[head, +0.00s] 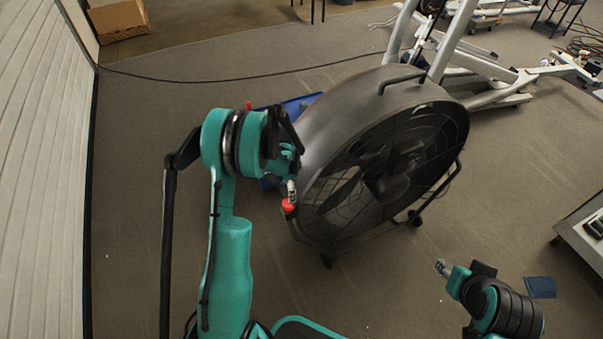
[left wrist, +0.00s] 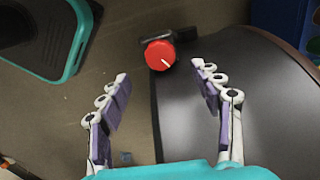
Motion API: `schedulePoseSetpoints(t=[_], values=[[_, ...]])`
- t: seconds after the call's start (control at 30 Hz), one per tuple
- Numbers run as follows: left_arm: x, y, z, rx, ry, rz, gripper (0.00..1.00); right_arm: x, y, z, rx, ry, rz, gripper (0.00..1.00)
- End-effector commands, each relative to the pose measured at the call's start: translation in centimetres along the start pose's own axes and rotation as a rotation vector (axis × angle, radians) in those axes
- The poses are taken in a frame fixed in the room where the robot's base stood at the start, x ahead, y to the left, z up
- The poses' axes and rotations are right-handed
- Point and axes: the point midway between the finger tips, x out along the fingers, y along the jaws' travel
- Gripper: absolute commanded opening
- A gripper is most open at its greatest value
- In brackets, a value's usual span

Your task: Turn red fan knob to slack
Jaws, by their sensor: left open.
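The red fan knob (head: 289,206) sits low on the near left side of the large black drum fan (head: 330,115). In the left wrist view the red knob (left wrist: 159,55) has a short white mark pointing to the lower right, and it lies ahead of and between the fingertips. My left gripper (head: 291,188) is beside the fan's rim, close to the knob. In the left wrist view my left gripper (left wrist: 161,72) is open with nothing between its fingers. My right gripper (head: 442,268) is low at the right, apart from the fan; its fingers are too small to judge.
A blue bin (head: 290,106) stands behind the fan, partly hidden. Grey exercise equipment (head: 480,80) stands beyond it. A black cable (head: 230,80) crosses the carpet, and a cardboard box (head: 120,20) is at the far left. A panelled wall (head: 40,170) runs along the left.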

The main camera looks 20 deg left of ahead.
Motion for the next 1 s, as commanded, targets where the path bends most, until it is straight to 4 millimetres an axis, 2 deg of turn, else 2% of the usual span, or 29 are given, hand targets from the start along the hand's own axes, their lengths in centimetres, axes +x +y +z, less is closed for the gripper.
schedulePoseSetpoints(t=[0.03,0.5,0.8,1.0], values=[[-1.3,0.2,-0.1,-0.003,0.004,-0.007,0.65,-0.2,0.0,-0.2,0.0,0.0,0.0,0.4],[-10.2,3.8,-1.5,-0.065,0.08,-0.111,0.65,0.3,0.0,0.2,0.0,0.0,0.0,0.4],[-15.0,7.1,-1.6,-0.107,0.14,-0.171,0.65,0.5,0.0,0.4,0.0,0.0,0.0,0.4],[-17.6,9.4,-1.3,-0.133,0.182,-0.207,0.65,0.6,0.0,0.5,0.0,0.0,0.0,0.4]])
